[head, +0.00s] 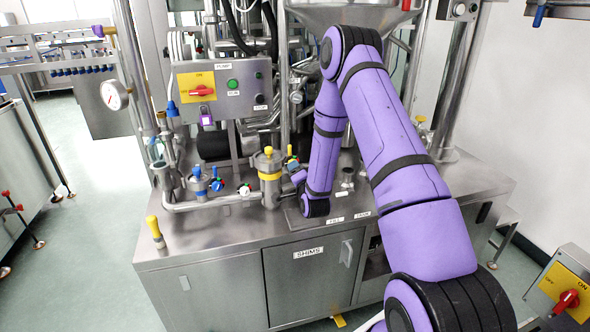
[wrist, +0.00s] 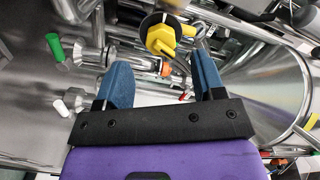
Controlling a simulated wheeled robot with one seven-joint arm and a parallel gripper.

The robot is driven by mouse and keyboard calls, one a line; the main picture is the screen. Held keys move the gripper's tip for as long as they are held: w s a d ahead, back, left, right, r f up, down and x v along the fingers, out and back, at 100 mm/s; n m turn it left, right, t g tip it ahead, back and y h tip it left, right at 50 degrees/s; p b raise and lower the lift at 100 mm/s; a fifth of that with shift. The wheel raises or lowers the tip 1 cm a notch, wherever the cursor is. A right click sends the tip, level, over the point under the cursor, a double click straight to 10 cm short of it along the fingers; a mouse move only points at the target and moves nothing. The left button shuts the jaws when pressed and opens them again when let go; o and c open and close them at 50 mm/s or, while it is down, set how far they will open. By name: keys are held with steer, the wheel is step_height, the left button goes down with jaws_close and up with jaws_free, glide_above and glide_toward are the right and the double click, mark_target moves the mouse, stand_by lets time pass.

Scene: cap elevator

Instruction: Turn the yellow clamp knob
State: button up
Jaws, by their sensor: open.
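A yellow clamp knob (wrist: 160,39) with a black round plate behind it shows at the top middle of the wrist view. My gripper (wrist: 160,56) has two blue fingers spread apart, with nothing held between them. The knob appears in the gap between the fingertips, at their far end. I cannot tell whether either finger touches it. In the head view, my gripper (head: 297,178) is low at the machine, just right of a yellow-banded metal canister (head: 270,187). My arm hides part of this area, and I cannot tell which yellow part there is the knob.
Steel pipes and a shiny cylinder (wrist: 275,88) crowd the wrist view. Green (wrist: 55,47) and white (wrist: 61,107) handles stand at its left. In the head view, blue-topped valves (head: 198,178) and a yellow-topped post (head: 155,230) stand left on the steel deck (head: 215,235).

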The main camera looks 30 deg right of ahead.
steer(key=v, duration=0.6)
steer(key=shift+s, duration=0.25)
steer(key=shift+r, duration=0.1)
steer(key=w+a+r+n+g+y, duration=0.1)
steer(key=a+r+n, duration=0.15)
steer(key=r, duration=0.35)
steer(key=w+a+r+n+g+y, duration=0.1)
steer(key=a+r+n+g, duration=0.15)
steer(key=r, duration=0.35)
steer(key=s+a+r+n+g+y, duration=0.2)
steer(key=s+a+r+n, duration=0.2)
steer(key=s+r, duration=0.45)
steer(key=s+a+r+n+g, duration=0.2)
steer(key=s+r, duration=0.2)
steer(key=s, duration=0.5)
steer(key=s+a+r+n+g, duration=0.2)
steer(key=s+r, duration=0.2)
steer(key=s, duration=0.5)
steer(key=s+a+r+n+g+y, duration=0.1)
steer(key=s+a+r+n+g, duration=0.1)
steer(key=s, duration=0.8)
steer(key=shift+r+n+g, duration=0.35)
steer(key=shift+r+n, duration=0.15)
steer(key=shift+r, duration=0.45)
